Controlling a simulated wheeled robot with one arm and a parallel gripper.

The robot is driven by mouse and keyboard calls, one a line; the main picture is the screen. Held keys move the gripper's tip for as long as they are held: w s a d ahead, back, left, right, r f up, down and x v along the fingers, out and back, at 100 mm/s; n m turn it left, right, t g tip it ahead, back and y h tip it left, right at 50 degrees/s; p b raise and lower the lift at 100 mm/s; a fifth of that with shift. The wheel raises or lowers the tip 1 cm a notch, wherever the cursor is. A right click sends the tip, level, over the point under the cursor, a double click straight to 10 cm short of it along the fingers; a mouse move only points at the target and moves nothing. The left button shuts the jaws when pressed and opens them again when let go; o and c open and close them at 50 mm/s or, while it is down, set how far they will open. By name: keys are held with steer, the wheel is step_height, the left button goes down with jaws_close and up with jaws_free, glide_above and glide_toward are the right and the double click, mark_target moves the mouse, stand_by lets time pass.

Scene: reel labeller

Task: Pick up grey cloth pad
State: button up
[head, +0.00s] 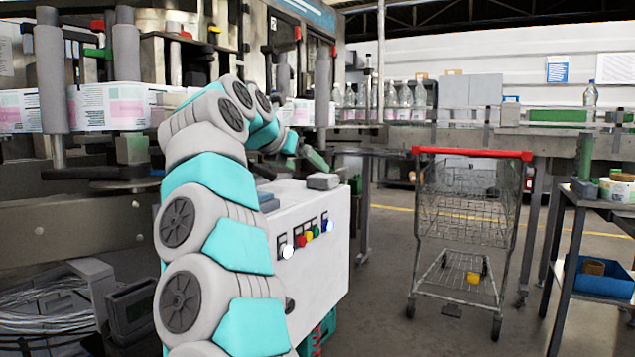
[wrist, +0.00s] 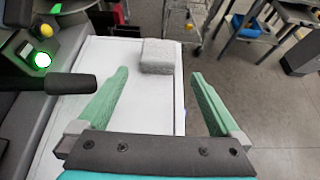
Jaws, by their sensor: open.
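The grey cloth pad (wrist: 160,56) is a small speckled block lying on the white top of a cabinet, near its far right edge in the wrist view. In the head view the pad (head: 323,181) sits on the cabinet top, right of my arm. My gripper (wrist: 160,72) is open, with two green fingers spread apart. The pad shows between and just beyond the fingertips, nearer the left one; nothing is held.
The white cabinet (head: 318,270) has coloured buttons on its front. A black handle (wrist: 70,83) juts in close to the left finger. A shopping cart (head: 468,215) stands right of the cabinet. A shelf with a blue bin (head: 600,280) is farther right. Open floor lies between.

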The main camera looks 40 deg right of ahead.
mark_target(320, 176)
steer(key=x, duration=0.4)
steer(key=shift+d, duration=0.25)
steer(key=shift+p+x, duration=1.1)
steer(key=shift+x, duration=2.05)
steer(key=shift+w+r, duration=0.1)
steer(key=shift+w, duration=0.1)
steer(key=c, duration=1.2)
steer(key=shift+o, duration=0.2)
